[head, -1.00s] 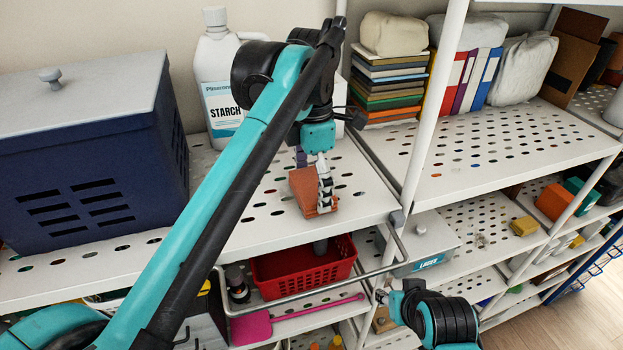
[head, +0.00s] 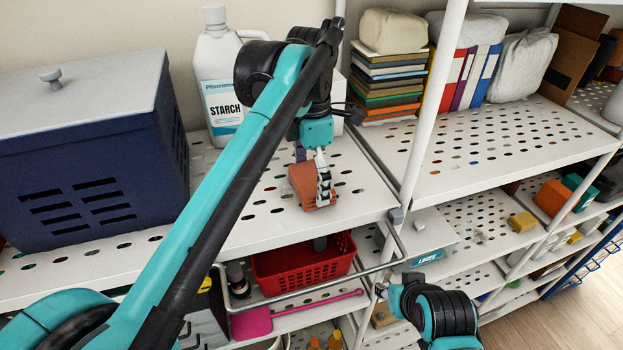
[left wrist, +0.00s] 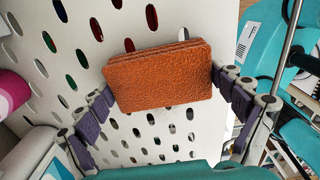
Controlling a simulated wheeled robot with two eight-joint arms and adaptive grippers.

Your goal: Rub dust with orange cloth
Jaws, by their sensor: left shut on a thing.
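The orange cloth (head: 302,185) is a folded, textured rectangular pad above the perforated white top shelf. My left gripper (head: 322,182) is shut on it, with the fingers pointing down; I cannot tell if the cloth touches the shelf. In the left wrist view, the cloth (left wrist: 160,76) sits between the two purple-grey fingers, in front of the perforated panel. A small greyish patch (head: 479,237), possibly dust, lies on the lower shelf at the right. My right gripper (head: 381,292) is low near the shelf post, partly visible, and its opening is unclear.
A navy bin (head: 90,170) with a grey lid stands at left, a starch bottle (head: 218,85) behind my left arm. A red basket (head: 300,268) is below. A white post (head: 425,110) and metal rail (head: 320,290) are close by. The right top shelf has free room in front.

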